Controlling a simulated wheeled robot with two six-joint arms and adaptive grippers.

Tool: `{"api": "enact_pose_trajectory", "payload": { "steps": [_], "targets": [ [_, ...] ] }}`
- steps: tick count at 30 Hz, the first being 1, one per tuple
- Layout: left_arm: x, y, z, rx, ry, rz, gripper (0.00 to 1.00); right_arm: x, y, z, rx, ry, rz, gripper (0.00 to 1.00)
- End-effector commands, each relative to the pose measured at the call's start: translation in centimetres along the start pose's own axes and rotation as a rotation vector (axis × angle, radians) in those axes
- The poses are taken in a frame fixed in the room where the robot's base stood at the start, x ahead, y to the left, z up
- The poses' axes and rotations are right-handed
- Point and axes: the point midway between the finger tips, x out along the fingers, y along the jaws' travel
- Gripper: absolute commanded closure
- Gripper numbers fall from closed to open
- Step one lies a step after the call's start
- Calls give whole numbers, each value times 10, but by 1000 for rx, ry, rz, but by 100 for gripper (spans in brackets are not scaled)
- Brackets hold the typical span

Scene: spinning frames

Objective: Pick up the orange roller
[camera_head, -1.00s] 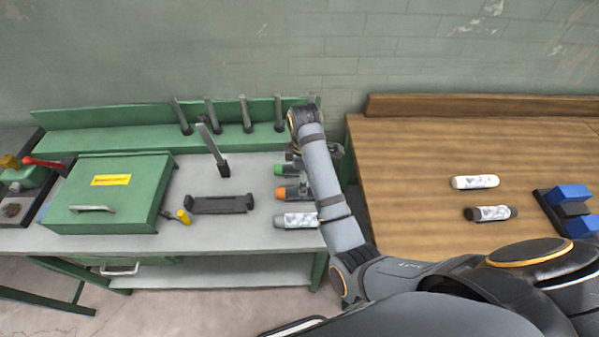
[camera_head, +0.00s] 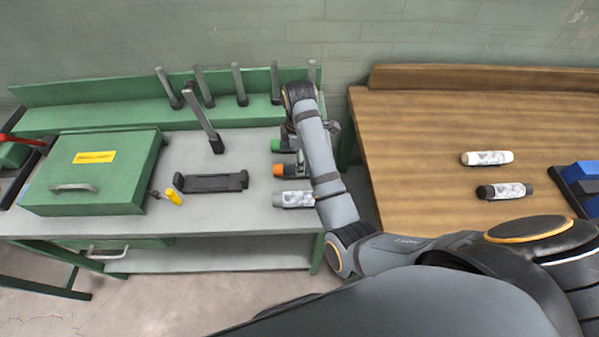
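The orange roller (camera_head: 280,170) lies on the grey top of the green workbench, with its orange end pointing left. A green-ended roller (camera_head: 280,145) lies behind it and a white-and-grey roller (camera_head: 293,199) in front. My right arm comes in from the right and reaches over the bench's right end. My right gripper (camera_head: 297,160) is low at the orange roller's right part, mostly hidden by my own forearm. I cannot tell whether its fingers are open or closed on the roller. My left gripper is not in view.
Several grey posts line the back ledge. A wooden table (camera_head: 420,150) on the right holds two rollers.

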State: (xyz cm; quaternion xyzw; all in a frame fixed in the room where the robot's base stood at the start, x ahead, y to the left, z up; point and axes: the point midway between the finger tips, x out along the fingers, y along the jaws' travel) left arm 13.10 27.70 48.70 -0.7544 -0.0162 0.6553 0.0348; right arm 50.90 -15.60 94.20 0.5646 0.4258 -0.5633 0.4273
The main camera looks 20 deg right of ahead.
Motion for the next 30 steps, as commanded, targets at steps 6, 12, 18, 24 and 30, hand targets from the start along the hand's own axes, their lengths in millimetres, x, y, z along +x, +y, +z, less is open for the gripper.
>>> {"api": "enact_pose_trajectory", "payload": {
  "steps": [6, 12, 18, 24, 30],
  "targets": [
    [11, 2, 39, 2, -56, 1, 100, 36, -3, 1, 0, -2, -3, 32],
    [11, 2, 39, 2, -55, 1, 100, 38, -3, 0, 0, -1, 0, 32],
    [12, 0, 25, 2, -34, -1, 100, 38, -3, 0, 0, -1, 0, 57],
    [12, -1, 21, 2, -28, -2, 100, 39, -3, 0, 0, -1, 0, 84],
    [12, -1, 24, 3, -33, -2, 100, 38, -3, 0, 0, 0, 0, 96]
  ]
}}
